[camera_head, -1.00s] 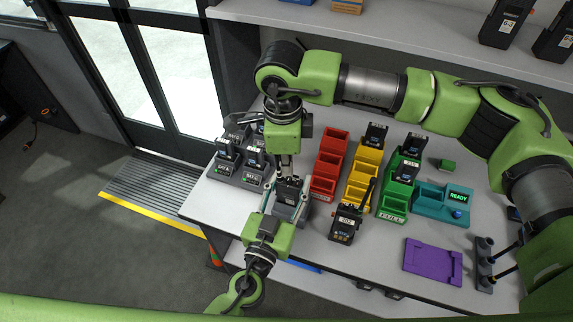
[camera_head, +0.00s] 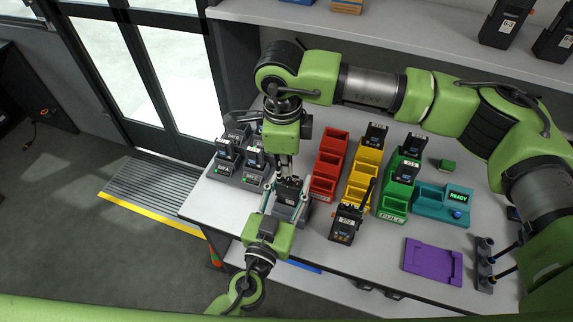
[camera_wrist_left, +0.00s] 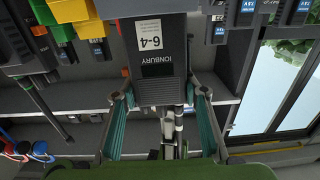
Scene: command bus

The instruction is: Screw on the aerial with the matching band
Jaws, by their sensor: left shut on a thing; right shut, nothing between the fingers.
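A dark radio (camera_head: 288,190) stands upright near the table's front left edge. In the left wrist view the radio (camera_wrist_left: 163,60) is upside down and bears a white 6-4 label and the name IONBURY. My left gripper (camera_head: 286,199) is shut on it, with a teal finger on each side. My right gripper (camera_head: 288,166) points down just above the radio's top and is shut. A thin pale-and-dark stem (camera_wrist_left: 178,125) shows at the radio's top in the left wrist view; I cannot tell whether it is an aerial or part of my right gripper.
Red (camera_head: 325,188), yellow (camera_head: 355,196) and green bins (camera_head: 392,208) stand behind. A teal READY unit (camera_head: 430,198), purple tray (camera_head: 432,261) and dark rack (camera_head: 484,265) lie right. Radios in chargers (camera_head: 252,178) stand left.

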